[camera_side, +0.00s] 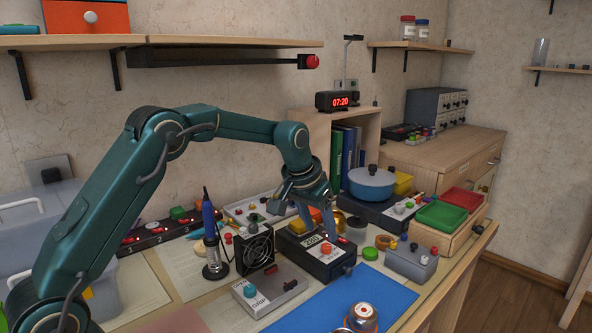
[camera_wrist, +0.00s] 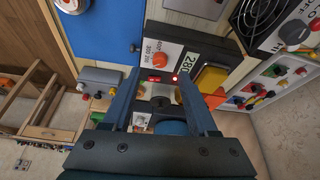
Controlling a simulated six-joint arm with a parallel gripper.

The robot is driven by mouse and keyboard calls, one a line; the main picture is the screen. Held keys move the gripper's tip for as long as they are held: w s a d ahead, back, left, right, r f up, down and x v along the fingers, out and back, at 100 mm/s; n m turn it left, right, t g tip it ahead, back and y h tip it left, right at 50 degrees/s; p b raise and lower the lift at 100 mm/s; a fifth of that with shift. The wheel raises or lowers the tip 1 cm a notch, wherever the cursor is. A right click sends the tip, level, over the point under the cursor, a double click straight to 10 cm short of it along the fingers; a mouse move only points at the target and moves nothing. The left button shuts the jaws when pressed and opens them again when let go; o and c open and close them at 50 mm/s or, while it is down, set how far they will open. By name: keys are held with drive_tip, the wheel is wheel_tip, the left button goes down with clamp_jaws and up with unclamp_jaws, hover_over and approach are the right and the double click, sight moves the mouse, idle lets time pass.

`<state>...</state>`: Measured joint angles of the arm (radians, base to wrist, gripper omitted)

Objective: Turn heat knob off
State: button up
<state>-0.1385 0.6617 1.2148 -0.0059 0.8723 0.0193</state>
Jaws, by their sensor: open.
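An orange knob (camera_side: 326,248) sits on the pale front panel of a dark control box (camera_side: 334,268) with a 280 readout. In the wrist view the same orange knob (camera_wrist: 167,57) has a dial with numbers around it, 200 and 300 among them. My gripper (camera_side: 320,226) points down above the back of this box, with its fingers apart and nothing seen between them. In the wrist view my gripper (camera_wrist: 158,80) has its fingertips near the box's red switch (camera_wrist: 154,78) and a small red light, short of the orange knob. I cannot tell whether the fingers touch the box.
A fan (camera_side: 255,250) and a grey box with a teal knob (camera_side: 250,291) stand to the left. A blue pot (camera_side: 371,183) stands behind to the right. A blue mat (camera_side: 350,296) lies in front, mostly clear.

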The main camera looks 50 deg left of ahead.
sight(326, 246)
drive_tip(key=shift+x, duration=2.5)
drive_tip(key=shift+d, duration=0.1)
clamp_jaws()
